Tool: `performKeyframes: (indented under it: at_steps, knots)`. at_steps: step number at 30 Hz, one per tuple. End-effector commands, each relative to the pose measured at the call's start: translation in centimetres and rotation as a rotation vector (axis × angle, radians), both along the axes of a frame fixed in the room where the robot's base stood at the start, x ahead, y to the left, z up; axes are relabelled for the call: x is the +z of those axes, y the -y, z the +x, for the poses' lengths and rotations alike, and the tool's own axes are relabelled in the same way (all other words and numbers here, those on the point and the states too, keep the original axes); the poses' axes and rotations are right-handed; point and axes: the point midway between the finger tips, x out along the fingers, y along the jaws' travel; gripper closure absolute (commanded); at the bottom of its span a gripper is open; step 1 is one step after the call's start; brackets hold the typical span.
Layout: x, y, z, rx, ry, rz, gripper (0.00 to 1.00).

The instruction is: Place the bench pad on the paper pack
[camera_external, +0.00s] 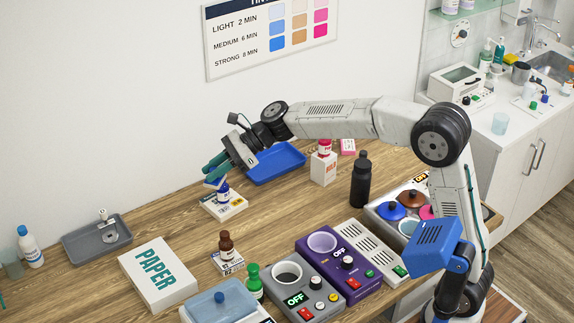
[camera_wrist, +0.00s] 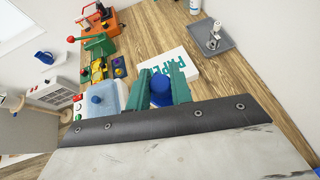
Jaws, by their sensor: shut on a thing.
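The paper pack (camera_external: 171,287), a white box lettered PAPER, lies flat on the wooden bench at the lower left. It also shows past the fingers in the wrist view (camera_wrist: 190,69). My gripper (camera_external: 217,175) has green fingers and is shut on a small blue bottle (camera_external: 223,194), back and right of the pack. The bottle's round blue top (camera_wrist: 160,86) shows between the fingers in the wrist view. A flat labelled pack (camera_external: 234,210) is under the bottle; whether the two touch, I cannot tell. I cannot tell for certain which thing is the bench pad.
A blue tray (camera_external: 290,168) lies behind the gripper. A grey tray (camera_external: 75,249) is left of the paper pack. A brown bottle (camera_external: 226,244), a green bottle (camera_external: 254,281) and a blue-knobbed container (camera_external: 203,307) crowd its right. A black bottle (camera_external: 360,184) stands further right.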

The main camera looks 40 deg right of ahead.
Motion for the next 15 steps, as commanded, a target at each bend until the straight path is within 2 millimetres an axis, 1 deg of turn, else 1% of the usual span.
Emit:
performKeyframes:
  at_steps: [1, 3, 6, 9, 15]
  knots:
    - [0.0, -2.2, -1.6, 0.028, 0.0, 0.0, 1.0]
    - [-0.1, -4.5, -3.4, 0.056, -0.003, 0.001, 1.0]
    - [-0.1, -7.0, -5.6, 0.087, -0.004, 0.001, 1.0]
    - [-0.1, -9.0, -7.5, 0.113, -0.005, 0.002, 1.0]
    - [-0.2, -11.7, -10.4, 0.151, -0.007, 0.001, 1.0]
